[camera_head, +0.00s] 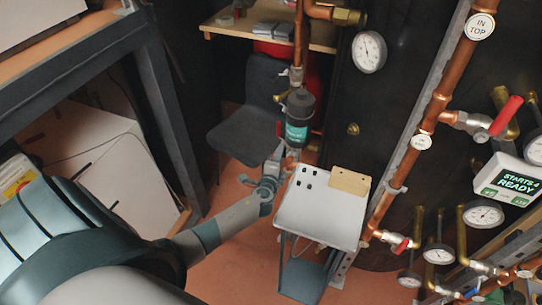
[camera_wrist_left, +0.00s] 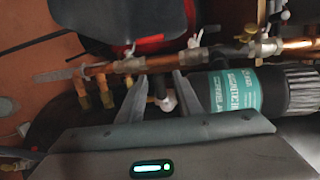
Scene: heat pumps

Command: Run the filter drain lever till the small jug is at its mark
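The filter (camera_head: 298,118), a black canister with a teal label, hangs on the copper pipe in the head view. It also lies sideways at the right of the left wrist view (camera_wrist_left: 235,92). My left gripper (camera_head: 284,163) is just below the filter. In the left wrist view my left gripper (camera_wrist_left: 158,92) has its two fingers apart. A short dark stem with a pale end (camera_wrist_left: 167,102), perhaps the drain lever, shows between them; I cannot tell whether they touch it. I cannot make out the small jug or its mark. My right gripper is out of view.
A white-topped stand (camera_head: 322,215) with a wooden block (camera_head: 349,180) is right of my left gripper. Copper pipes, gauges and a red-handled valve (camera_head: 506,116) fill the right side. A dark chair (camera_head: 246,135) stands behind. A workbench frame (camera_head: 160,110) is at left.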

